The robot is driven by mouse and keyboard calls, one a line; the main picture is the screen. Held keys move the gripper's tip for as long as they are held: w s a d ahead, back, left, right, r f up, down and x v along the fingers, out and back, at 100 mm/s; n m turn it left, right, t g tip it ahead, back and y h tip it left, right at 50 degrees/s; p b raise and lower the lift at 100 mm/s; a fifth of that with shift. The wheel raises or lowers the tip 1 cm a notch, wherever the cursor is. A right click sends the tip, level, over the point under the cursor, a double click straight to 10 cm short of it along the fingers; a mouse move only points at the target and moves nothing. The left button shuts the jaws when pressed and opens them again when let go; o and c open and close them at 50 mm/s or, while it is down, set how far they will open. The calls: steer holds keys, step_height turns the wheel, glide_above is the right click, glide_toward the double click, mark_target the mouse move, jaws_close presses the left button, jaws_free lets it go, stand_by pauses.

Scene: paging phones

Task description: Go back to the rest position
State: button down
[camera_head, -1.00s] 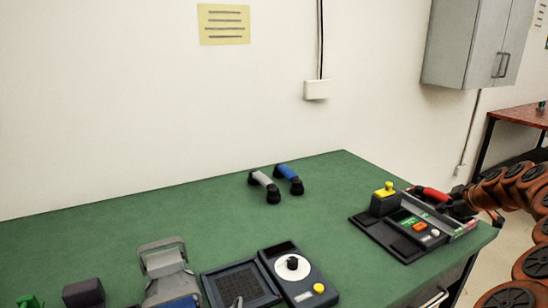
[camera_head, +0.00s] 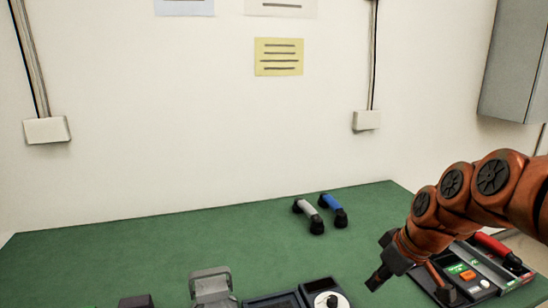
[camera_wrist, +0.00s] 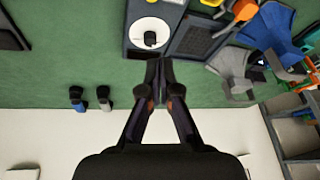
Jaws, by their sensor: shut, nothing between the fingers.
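My gripper (camera_head: 378,279) is at the right in the head view, over the green table (camera_head: 150,262), with its fingers pointing down and left. In the wrist view my gripper (camera_wrist: 159,66) has its fingertips together with nothing between them. A white-and-black handset (camera_head: 309,216) and a blue-and-black handset (camera_head: 333,210) lie side by side near the table's back edge. They also show small at the left of the wrist view, white (camera_wrist: 104,98) and blue (camera_wrist: 77,98). My gripper is apart from both.
A dark device with a white dial (camera_head: 330,300) stands at the front edge of the head view. A grey stand (camera_head: 211,287) is left of it. A panel with an orange button (camera_head: 467,275) and a red-handled thing (camera_head: 497,248) lie at the right, partly behind my arm.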

steer(key=s+a+f+m+g+h+p, duration=0.1)
steer(key=s+m+g+p, duration=0.1)
steer(key=s, duration=1.1)
steer(key=s+a+f+m+g+h+p, duration=0.1)
steer(key=s+m, duration=0.4)
steer(key=s, duration=0.8)
steer(key=shift+a+f+g+h+p, duration=0.15)
steer(key=shift+a+g+h+p, duration=0.55)
steer(key=shift+g, duration=0.3)
steer(key=shift+d, duration=0.1)
